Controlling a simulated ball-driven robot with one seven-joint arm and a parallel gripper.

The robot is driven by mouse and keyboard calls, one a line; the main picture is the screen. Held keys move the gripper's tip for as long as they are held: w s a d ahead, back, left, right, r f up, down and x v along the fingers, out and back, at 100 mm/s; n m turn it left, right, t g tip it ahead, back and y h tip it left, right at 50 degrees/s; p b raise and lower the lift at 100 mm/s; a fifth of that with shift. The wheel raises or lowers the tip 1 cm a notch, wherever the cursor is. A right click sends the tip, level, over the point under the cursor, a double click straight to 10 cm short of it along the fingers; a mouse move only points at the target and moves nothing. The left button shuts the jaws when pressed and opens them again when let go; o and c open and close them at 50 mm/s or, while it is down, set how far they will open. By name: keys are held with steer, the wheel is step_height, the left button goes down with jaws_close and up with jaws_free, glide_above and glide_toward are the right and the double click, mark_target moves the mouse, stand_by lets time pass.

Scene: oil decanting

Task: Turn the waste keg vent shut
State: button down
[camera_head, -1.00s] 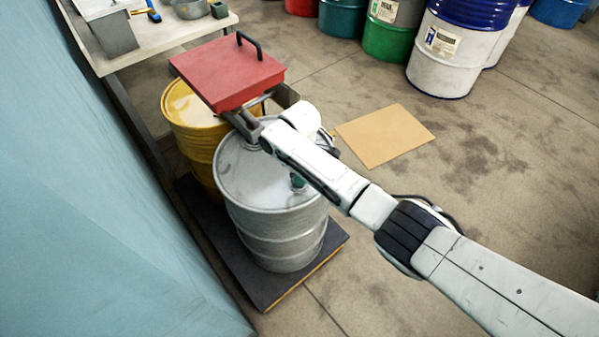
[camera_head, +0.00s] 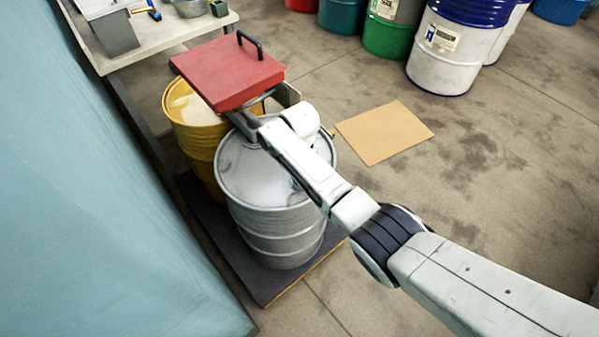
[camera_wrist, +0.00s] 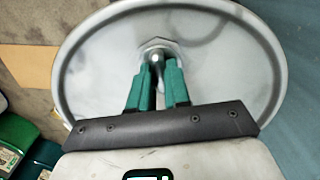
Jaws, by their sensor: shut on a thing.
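The silver keg (camera_head: 272,232) stands upright on a dark pallet, partly covered by my arm. Its pale round lid also fills much of the wrist view (camera_wrist: 100,75). A hexagonal fitting with a small metal knob, which I take as the vent (camera_wrist: 157,50), sits on that lid. My gripper (camera_wrist: 158,68) has green fingers closed on the knob from below in the wrist view. In the head view my arm hides the fingers and the vent. How far the knob is turned cannot be told.
The dark pallet (camera_head: 262,287) lies below. A cardboard sheet (camera_head: 385,133) lies on open floor at right. A bench (camera_head: 160,38) and several drums stand at the back.

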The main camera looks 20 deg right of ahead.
steer(key=shift+r+m, duration=0.1)
steer(key=shift+m, duration=0.3)
steer(key=c, duration=1.1)
jaws_free()
step_height(320, 180, up, 11)
steer(key=shift+f+p, duration=0.15)
steer(key=shift+p, duration=0.25)
steer(key=s+f+m+y, duration=0.1)
steer(key=s+f, duration=0.3)
steer(key=s, duration=0.5)
steer(key=s+f, duration=0.5)
steer(key=s, duration=0.4)
steer(key=s+d+r+m, duration=0.1)
steer(key=s+d, duration=0.1)
steer(key=s, duration=0.5)
steer(key=s+d+r+m, duration=0.1)
steer(key=s+d, duration=0.2)
steer(key=s, duration=0.4)
steer(key=s+d+r+t+h, duration=0.1)
steer(key=s+d, duration=0.2)
steer(key=s, duration=0.4)
steer(key=shift+r+m, duration=0.35)
steer(key=shift+m, duration=0.05)
